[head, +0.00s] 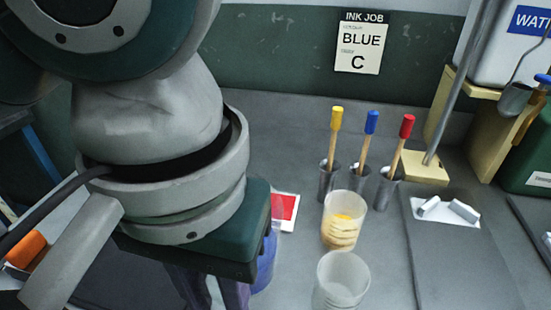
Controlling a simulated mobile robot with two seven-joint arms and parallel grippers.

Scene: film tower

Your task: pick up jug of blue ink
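My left arm comes in from the left and fills much of the head view. Its gripper (214,288) points down, with the fingertips cut off by the bottom edge, so I cannot tell whether it is open or shut. A blue translucent container (266,264), which may be the jug of blue ink, shows only as a strip just right of the gripper. The gripper hides most of it, and I cannot tell whether they touch. My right gripper is not in view.
A cup with yellowish contents (342,222) and a clear cup (340,281) stand to the right. Behind them are yellow-, blue- and red-tipped sticks (370,140) in grey holders. A grey slab (462,262) lies further right. A sign (361,42) reads INK JOB, BLUE, C.

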